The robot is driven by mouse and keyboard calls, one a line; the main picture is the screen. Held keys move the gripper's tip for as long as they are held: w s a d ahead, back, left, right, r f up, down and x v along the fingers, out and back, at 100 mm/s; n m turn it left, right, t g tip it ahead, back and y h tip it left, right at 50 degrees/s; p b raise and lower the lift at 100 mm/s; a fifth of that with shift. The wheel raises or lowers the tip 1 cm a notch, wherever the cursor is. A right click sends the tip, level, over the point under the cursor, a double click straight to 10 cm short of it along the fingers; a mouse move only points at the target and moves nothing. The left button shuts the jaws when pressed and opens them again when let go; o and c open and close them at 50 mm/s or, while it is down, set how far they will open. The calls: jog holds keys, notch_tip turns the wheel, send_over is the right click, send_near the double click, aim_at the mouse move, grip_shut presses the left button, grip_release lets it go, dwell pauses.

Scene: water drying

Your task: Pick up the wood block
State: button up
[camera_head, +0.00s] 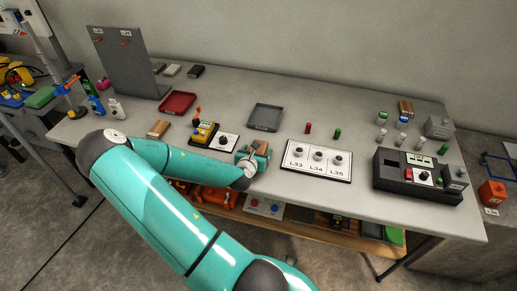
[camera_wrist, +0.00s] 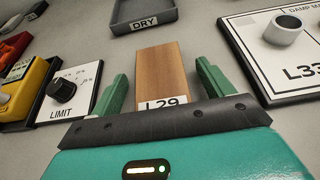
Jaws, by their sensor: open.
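A brown wood block (camera_wrist: 162,72) with a white L29 label lies on the grey table, straight ahead of my gripper in the wrist view. My gripper (camera_wrist: 162,80) is open, with one green finger on each side of the block. Gaps show between the fingers and the block's sides, so it does not look clamped. In the head view my gripper (camera_head: 253,158) is low over the front part of the table and hides most of the block there. The near end of the block is covered by the gripper's dark edge in the wrist view.
A grey DRY tray (camera_wrist: 148,14) lies just beyond the block. A LIMIT knob panel (camera_wrist: 66,92) is to the left and a white L33–L35 board (camera_head: 317,160) to the right. Other wooden blocks lie at the left (camera_head: 158,129) and far right (camera_head: 405,107).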

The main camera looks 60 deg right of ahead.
jog(key=shift+a, duration=0.1)
jog(key=c, duration=1.1)
jog(key=shift+r, duration=0.15)
